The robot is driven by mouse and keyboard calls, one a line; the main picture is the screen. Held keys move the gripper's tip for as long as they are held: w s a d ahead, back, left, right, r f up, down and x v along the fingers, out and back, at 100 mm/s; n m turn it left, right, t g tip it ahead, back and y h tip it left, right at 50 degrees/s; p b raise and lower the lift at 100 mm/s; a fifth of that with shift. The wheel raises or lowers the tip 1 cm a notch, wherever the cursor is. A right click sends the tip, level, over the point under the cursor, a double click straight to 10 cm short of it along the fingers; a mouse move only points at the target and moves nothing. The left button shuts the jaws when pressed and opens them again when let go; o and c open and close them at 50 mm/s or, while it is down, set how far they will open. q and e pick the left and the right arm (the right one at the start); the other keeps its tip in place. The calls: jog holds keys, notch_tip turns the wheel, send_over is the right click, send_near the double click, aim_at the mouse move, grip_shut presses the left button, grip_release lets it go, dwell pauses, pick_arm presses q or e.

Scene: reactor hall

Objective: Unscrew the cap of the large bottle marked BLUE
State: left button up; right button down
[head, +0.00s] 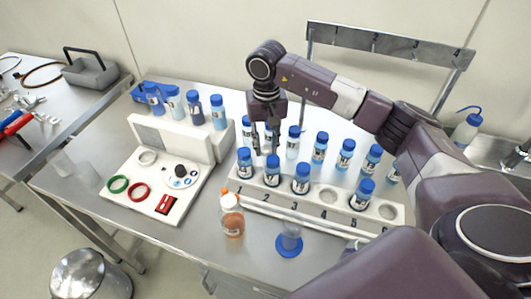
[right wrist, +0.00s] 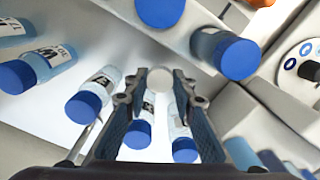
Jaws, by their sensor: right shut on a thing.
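Several blue-capped bottles with black-and-white labels, such as one in the white rack (head: 302,178), stand in and behind the rack. The lettering is too small to read, so I cannot tell which one is marked BLUE. My right gripper (head: 265,150) points down behind the rack's left end, among the bottles. In the right wrist view its fingertips (right wrist: 160,82) are shut on a pale round thing (right wrist: 160,80), which I cannot identify. Blue-capped bottles (right wrist: 138,135) show below and beyond the fingers. My left gripper is not in view.
A white rack (head: 330,215) with numbered slots has some empty holes. A white device (head: 160,185) with green and red rings is to the left. An orange-liquid bottle (head: 231,222) and a blue-based cylinder (head: 289,243) stand in front. A squeeze bottle (head: 466,130) is at right.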

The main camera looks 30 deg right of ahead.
aim_at(266, 150)
notch_tip(266, 150, down, 4)
jog(key=shift+f+p, duration=0.25)
jog(key=shift+p, duration=0.4)
jog(key=shift+f+b, duration=0.35)
jog(key=shift+f, duration=0.05)
jog(key=c, duration=1.6)
grip_release()
jog(key=shift+r, duration=0.1)
